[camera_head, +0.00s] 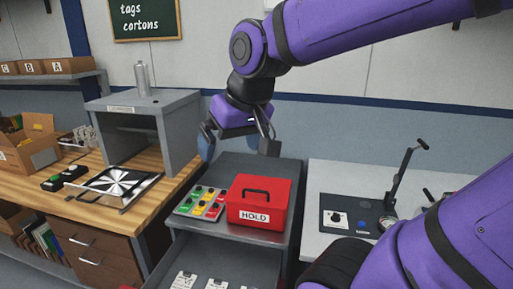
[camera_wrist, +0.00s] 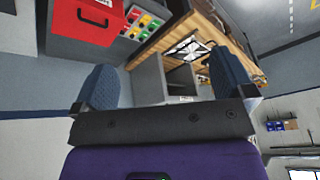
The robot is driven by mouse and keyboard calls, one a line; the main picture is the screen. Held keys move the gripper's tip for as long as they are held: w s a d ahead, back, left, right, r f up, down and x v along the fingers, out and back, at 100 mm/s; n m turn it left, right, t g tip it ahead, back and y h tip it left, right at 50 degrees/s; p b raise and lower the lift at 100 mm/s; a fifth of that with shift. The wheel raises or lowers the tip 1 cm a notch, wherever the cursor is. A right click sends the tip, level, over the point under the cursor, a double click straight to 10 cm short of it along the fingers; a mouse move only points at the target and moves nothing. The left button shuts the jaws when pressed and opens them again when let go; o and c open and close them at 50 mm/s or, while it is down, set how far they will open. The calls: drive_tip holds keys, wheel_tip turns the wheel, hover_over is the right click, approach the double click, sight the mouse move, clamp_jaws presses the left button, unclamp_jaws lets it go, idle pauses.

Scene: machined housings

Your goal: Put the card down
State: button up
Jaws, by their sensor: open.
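My gripper (camera_head: 238,147) hangs above the grey cabinet, its fingers wide apart. The wrist view shows both blue finger pads of my gripper (camera_wrist: 166,84) with no card between them. I cannot tell for sure which thing is the card. White card-like pieces (camera_head: 184,281) lie in the open drawer at the bottom of the head view, partly cut off. A board of green, yellow and red tiles (camera_head: 201,203) lies on the cabinet top, left of the red HOLD box (camera_head: 258,203). The red box also shows in the wrist view (camera_wrist: 85,22).
A grey open-fronted housing (camera_head: 180,122) stands on the wooden bench, behind a black-and-white patterned plate (camera_head: 114,186). At right, a white table (camera_head: 335,177) bears a dark fixture (camera_head: 349,218) with an upright lever. The cabinet top behind the red box is clear.

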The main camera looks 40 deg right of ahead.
drive_tip(key=shift+n+t+h, duration=0.3)
drive_tip(key=shift+n, duration=0.3)
drive_tip(key=s, duration=0.6)
drive_tip(key=shift+d+r, duration=0.3)
drive_tip(key=shift+d, duration=0.1)
drive_tip(key=shift+c, duration=0.2)
